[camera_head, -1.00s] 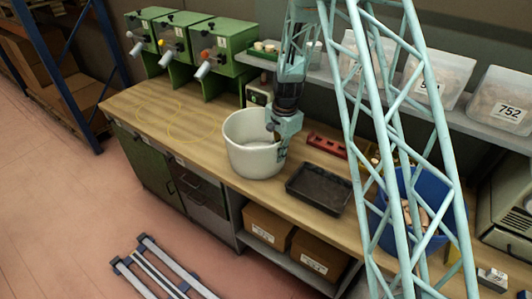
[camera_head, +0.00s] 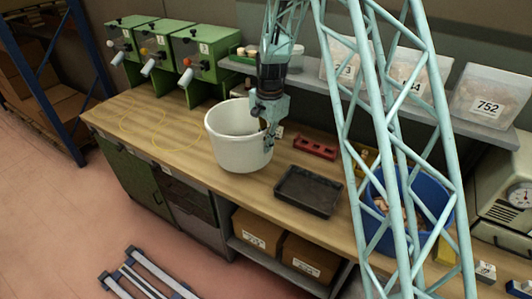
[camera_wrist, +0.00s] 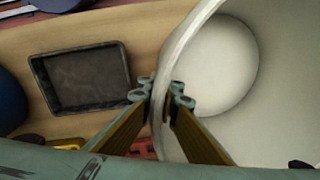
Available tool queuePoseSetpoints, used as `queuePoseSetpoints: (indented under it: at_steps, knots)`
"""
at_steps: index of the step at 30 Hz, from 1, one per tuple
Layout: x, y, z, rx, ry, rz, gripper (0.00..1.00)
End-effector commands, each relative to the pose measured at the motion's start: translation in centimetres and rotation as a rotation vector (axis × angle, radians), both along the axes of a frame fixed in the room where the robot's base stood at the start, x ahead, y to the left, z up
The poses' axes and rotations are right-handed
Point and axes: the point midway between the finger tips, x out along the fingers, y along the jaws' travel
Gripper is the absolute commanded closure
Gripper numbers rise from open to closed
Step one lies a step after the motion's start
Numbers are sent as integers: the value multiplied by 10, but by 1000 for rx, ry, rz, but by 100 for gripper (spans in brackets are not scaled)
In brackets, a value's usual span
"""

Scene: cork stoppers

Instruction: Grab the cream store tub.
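The cream store tub (camera_head: 238,152) is a round, open, off-white bucket, upright at the middle of the workbench. It fills the right of the wrist view (camera_wrist: 212,70) and looks empty there. My gripper (camera_head: 264,125) is at the tub's right rim, pointing down. In the wrist view my gripper (camera_wrist: 163,95) has one finger outside the wall and one inside, shut on the wall. The tub appears slightly raised from the bench, though its underside is hidden.
A black tray (camera_head: 308,191) and a red rack (camera_head: 315,147) lie right of the tub. A blue bucket (camera_head: 437,212) stands farther right. Green dispensers (camera_head: 202,58) stand at the back left. Numbered bins (camera_head: 490,95) line the shelf. The bench (camera_head: 150,138) is clear at left.

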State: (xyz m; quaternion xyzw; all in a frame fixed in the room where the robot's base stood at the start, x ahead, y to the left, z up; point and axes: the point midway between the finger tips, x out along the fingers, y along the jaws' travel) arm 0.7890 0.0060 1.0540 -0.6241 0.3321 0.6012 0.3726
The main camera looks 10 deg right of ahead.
Motion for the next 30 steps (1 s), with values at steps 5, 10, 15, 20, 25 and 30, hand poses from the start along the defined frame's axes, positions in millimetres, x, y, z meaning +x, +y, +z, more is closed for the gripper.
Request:
queuePoseSetpoints:
  at_steps: [5,10,15,20,25,30]
  knots:
    - [1,0,15,0,-2,0,100]
    - [1,0,20,0,-2,0,100]
    - [1,0,22,0,-2,0,100]
    - [1,0,21,0,-2,0,100]
    - [1,0,21,0,-2,0,100]
    - [1,0,22,0,-2,2,100]
